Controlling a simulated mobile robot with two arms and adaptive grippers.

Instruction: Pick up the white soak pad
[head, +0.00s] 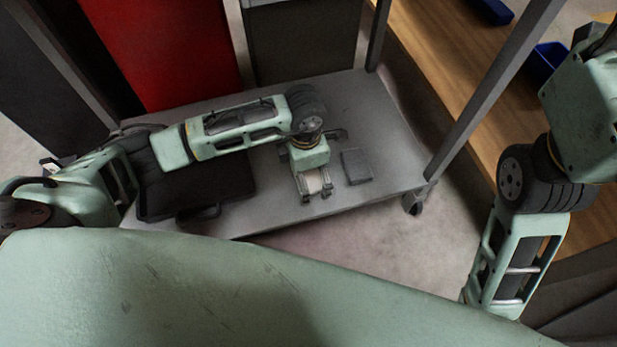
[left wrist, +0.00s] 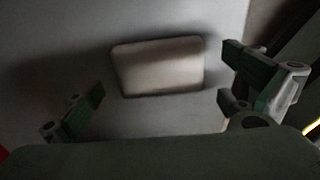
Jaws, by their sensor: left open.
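The white soak pad (head: 313,181) lies on the grey cart shelf (head: 280,219), partly hidden in the head view by my left gripper. In the left wrist view the pad (left wrist: 158,67) is a pale, rounded rectangle in shadow. My left gripper (head: 315,193) points down over the pad, with its fingers spread. In the left wrist view the open left gripper (left wrist: 165,83) has green-padded fingers on either side of the pad, with visible gaps. I cannot tell the exact height above the shelf. My right gripper is out of view.
A dark grey flat block (head: 356,166) lies on the shelf just right of the left gripper. A black case (head: 195,190) lies to the left, under my left arm. A cart post (head: 490,90) rises at the right. The shelf's front right is bare.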

